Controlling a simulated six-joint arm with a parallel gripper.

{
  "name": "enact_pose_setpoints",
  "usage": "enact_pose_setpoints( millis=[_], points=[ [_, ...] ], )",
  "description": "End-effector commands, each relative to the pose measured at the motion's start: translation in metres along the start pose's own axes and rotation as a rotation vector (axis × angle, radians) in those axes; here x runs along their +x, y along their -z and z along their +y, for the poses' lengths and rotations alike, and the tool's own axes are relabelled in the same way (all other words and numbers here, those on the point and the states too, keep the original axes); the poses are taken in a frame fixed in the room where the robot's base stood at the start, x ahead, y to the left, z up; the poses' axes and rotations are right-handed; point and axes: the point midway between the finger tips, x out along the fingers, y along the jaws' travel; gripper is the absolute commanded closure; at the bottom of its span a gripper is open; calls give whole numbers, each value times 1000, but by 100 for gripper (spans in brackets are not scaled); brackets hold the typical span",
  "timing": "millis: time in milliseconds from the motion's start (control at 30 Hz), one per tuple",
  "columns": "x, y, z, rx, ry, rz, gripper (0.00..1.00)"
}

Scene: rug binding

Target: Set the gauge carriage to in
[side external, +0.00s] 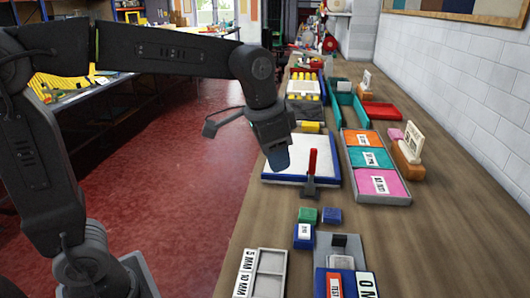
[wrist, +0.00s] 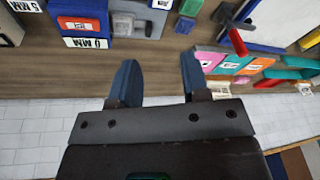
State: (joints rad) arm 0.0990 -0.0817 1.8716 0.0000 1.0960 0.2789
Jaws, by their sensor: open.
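My gripper (side external: 276,160) hangs above the blue-framed white board (side external: 283,176) in the side external view. Its two blue fingers stand apart with nothing between them in the wrist view (wrist: 157,82). I cannot tell for sure which part is the gauge carriage. One candidate is a dark block (side external: 339,240) on a pale piece at the back of a blue unit (side external: 320,262) near the front. The unit carries a red TEST piece and a 0 MM label (side external: 367,284). It also shows at upper left in the wrist view (wrist: 88,27). My gripper is apart from it.
A grey tray (side external: 386,188) holds orange, teal and pink pieces. A grey tray (side external: 271,263) with 5 MM and 10 MM labels, and small green and blue blocks (side external: 331,215), are nearer.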

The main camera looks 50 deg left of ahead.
Motion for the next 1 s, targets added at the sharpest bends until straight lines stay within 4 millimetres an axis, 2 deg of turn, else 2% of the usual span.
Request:
enact_pose_setpoints(
  millis=[233,733,867,1000],
  points=[
    [-7,-17,0,-42,10,23,57],
    [-6,-17,0,-42,10,23,57],
    [0,-1,0,-5,0,1,57],
    [24,37,4,91,-26,-57,57]
  ],
)
